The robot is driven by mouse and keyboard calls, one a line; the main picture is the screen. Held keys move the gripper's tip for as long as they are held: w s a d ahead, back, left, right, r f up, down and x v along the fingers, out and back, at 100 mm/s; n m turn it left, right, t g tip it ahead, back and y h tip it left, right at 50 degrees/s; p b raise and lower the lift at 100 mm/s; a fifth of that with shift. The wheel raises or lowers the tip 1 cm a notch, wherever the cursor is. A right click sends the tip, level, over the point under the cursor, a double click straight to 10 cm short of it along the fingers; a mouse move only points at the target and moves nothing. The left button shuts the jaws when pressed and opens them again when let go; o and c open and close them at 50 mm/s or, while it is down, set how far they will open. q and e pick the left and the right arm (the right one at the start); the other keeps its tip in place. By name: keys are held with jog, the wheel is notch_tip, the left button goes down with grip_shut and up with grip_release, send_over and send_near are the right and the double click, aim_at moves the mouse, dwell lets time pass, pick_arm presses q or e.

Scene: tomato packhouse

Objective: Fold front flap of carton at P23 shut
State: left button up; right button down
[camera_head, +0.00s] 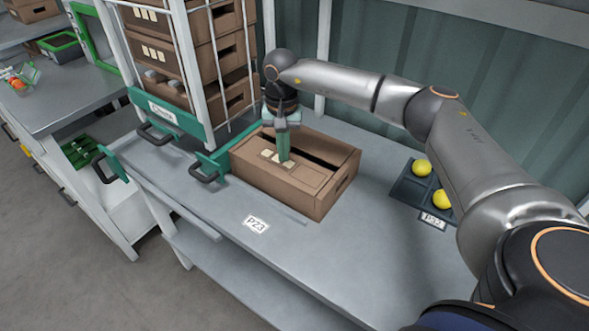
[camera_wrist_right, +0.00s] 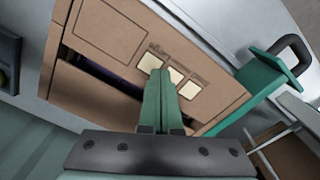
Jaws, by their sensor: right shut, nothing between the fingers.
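The brown carton (camera_head: 322,200) stands on the grey bench behind the P23 label (camera_head: 256,224). Its front flap (camera_head: 300,177), with several pale squares, lies nearly flat across the top; I cannot tell whether it is fully down. In the right wrist view the flap (camera_wrist_right: 112,32) and the gap (camera_wrist_right: 100,70) show too. My right gripper (camera_head: 284,159) is shut and empty, its green fingers pointing down at the flap beside the squares; contact is unclear. Its fingers also show in the wrist view (camera_wrist_right: 159,86). My left gripper is out of view.
A white rack (camera_head: 184,60) with stacked brown cartons stands left of the carton, with green, dark-handled fittings (camera_head: 205,171) close by. A dark tray (camera_head: 409,187) with yellow fruit sits at right by the P32 label (camera_head: 433,221). The bench front is clear.

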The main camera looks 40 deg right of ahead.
notch_tip(320, 180, up, 8)
jog(key=p, duration=0.6)
dwell(0.4)
jog(key=shift+s, duration=0.1)
